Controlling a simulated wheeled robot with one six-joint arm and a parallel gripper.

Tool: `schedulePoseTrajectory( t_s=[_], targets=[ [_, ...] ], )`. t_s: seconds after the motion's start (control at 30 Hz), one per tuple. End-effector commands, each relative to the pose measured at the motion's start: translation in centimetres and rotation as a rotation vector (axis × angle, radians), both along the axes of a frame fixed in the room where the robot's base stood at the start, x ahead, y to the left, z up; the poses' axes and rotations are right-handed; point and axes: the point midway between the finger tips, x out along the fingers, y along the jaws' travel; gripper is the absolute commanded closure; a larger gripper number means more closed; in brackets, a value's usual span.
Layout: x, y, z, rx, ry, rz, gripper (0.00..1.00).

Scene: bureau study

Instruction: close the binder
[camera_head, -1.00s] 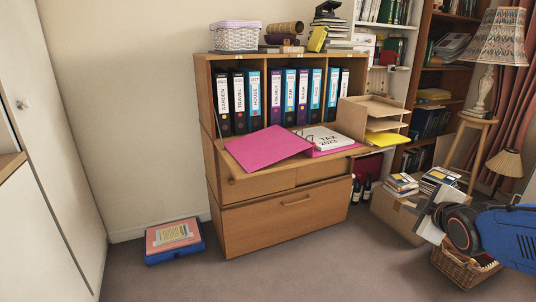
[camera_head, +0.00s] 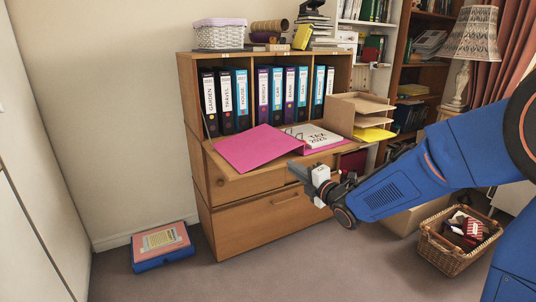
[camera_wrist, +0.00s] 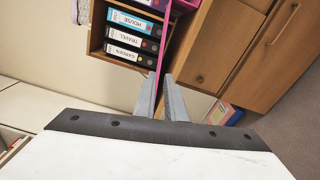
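The pink binder lies open on the bureau's fold-down leaf (camera_head: 235,172). Its pink cover (camera_head: 255,148) is spread out flat to the left, and white pages marked "TAX 2025" (camera_head: 316,136) lie on the right half. My gripper (camera_head: 293,170) is in front of the leaf, near its front edge, below and right of the cover.
Several upright labelled binders (camera_head: 262,98) stand in the bureau's shelf. A paper tray stack (camera_head: 358,110) sits at the leaf's right end. A blue and pink box (camera_head: 161,247) lies on the floor at left. A wicker basket (camera_head: 455,255) stands at right.

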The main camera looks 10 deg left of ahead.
Motion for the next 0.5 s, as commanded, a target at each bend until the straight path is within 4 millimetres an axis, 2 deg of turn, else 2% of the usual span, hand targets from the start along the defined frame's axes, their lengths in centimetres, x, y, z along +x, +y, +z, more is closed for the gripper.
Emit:
schedulePoseTrajectory(
  t_s=[0.5],
  targets=[
    [7.3,5.6,-0.2,0.0,0.004,-0.001,0.9]
  ],
)
